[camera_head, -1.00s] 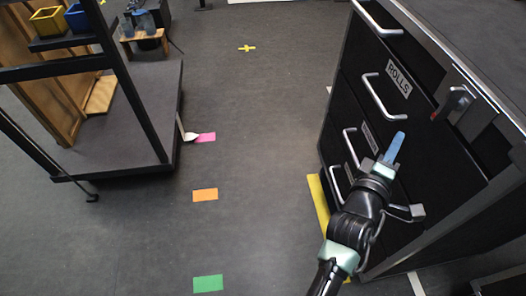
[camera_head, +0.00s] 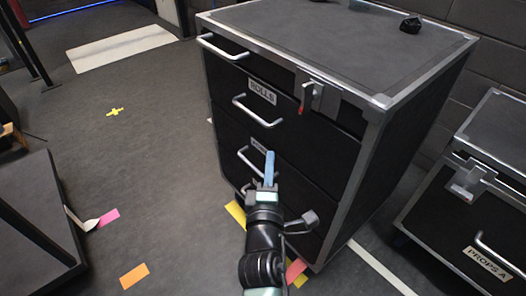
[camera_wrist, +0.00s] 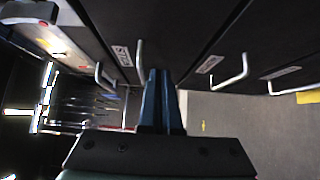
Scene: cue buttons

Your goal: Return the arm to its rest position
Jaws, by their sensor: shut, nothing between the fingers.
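My gripper (camera_head: 269,168) is shut and empty, its blue fingers pressed together and pointing up in the head view. My arm rises from the bottom middle of that view. The gripper appears in front of the drawer face of a black cabinet (camera_head: 336,158) with metal edges. I cannot tell the exact gap between them. In the wrist view the blue fingers (camera_wrist: 161,100) are together, with drawer fronts and handles beyond them.
The cabinet has several drawers with bar handles (camera_head: 257,112) and a latch (camera_head: 312,95). A second case (camera_head: 465,215) stands at the right. A small dark object (camera_head: 411,25) lies on the cabinet top. Grey floor with coloured tape (camera_head: 134,276) is open at left.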

